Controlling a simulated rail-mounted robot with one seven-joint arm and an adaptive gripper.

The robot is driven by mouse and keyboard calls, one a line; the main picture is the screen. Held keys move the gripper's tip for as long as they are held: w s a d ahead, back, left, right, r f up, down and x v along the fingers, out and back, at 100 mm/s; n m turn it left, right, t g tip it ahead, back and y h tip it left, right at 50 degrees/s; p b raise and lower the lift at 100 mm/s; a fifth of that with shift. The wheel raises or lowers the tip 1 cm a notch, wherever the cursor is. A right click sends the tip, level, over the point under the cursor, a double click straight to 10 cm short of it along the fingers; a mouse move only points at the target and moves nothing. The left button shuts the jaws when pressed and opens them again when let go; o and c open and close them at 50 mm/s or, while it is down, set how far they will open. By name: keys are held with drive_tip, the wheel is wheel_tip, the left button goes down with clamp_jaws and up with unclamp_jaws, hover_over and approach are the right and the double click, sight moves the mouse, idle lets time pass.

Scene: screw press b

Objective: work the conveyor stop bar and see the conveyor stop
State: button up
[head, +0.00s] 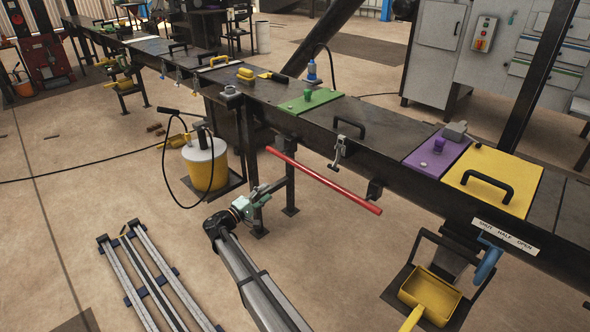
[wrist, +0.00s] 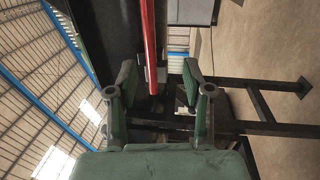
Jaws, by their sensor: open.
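A long red bar (head: 322,180) runs along the near side of the dark conveyor frame (head: 372,145), held off it on brackets. I take it to be the conveyor stop bar. My green gripper (head: 272,192) is open, just below the bar's left part in the head view. In the wrist view, the red bar (wrist: 150,42) comes down from the top and its lower end shows between the two fingers of my gripper (wrist: 158,78). The fingers do not touch it; how far beyond them it lies I cannot tell. No conveyor motion can be judged.
A yellow-and-white canister (head: 206,165) with a black hose stands left of my gripper. A conveyor leg (head: 290,190) stands close behind it. A yellow scoop (head: 430,292) sits in a black holder at the lower right.

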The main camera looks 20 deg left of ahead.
sight(293, 165)
drive_tip(key=shift+t, duration=0.3)
drive_tip(key=x, duration=0.5)
drive_tip(key=r+x, duration=0.1)
drive_tip(key=x, duration=1.1)
drive_tip(key=shift+w+a+r+p, duration=0.2)
drive_tip(key=shift+r+p, duration=0.1)
drive_tip(key=shift+p, duration=0.1)
clamp_jaws()
